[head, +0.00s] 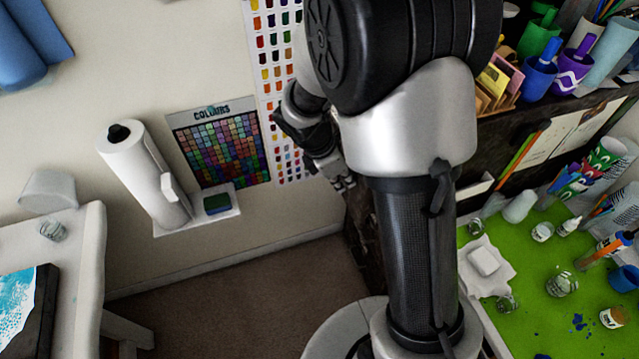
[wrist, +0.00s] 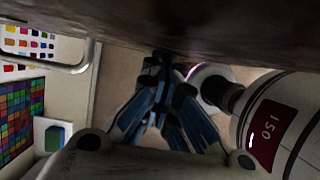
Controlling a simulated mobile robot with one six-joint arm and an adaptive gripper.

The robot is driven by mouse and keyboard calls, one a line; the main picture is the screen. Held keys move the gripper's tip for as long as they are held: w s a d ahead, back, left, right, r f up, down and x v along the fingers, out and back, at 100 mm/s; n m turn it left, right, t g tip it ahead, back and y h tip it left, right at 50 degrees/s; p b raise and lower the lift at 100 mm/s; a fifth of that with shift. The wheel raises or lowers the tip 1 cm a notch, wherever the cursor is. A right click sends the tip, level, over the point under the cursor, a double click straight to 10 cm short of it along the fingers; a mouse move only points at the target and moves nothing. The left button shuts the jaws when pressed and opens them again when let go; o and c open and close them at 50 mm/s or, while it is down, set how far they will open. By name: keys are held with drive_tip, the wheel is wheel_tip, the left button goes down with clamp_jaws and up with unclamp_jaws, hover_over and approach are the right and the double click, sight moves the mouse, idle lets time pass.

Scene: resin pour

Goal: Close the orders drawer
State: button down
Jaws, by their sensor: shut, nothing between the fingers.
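My gripper (head: 342,184) is low beside the dark wooden cabinet (head: 362,235), left of my arm in the head view. Its fingers are together and empty. In the wrist view my gripper (wrist: 160,62) points up at a dark wooden face (wrist: 150,22) very close to the fingertips; I cannot tell whether they touch. A pale rounded metal bar (wrist: 55,69), perhaps a handle, shows at the left of that view. The orders drawer cannot be clearly told apart from the cabinet, and my arm hides much of the front. How far it stands open cannot be seen.
A paper towel roll (head: 140,170) and a small shelf (head: 215,222) with a sponge are on the wall at left. A white table (head: 85,260) stands at far left. A green work mat (head: 540,290) with jars lies at right. Bare carpet (head: 230,300) lies between.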

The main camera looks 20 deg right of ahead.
drive_tip(key=d+p, duration=0.3)
drive_tip(key=d, duration=1.2)
drive_tip(key=shift+d, duration=0.15)
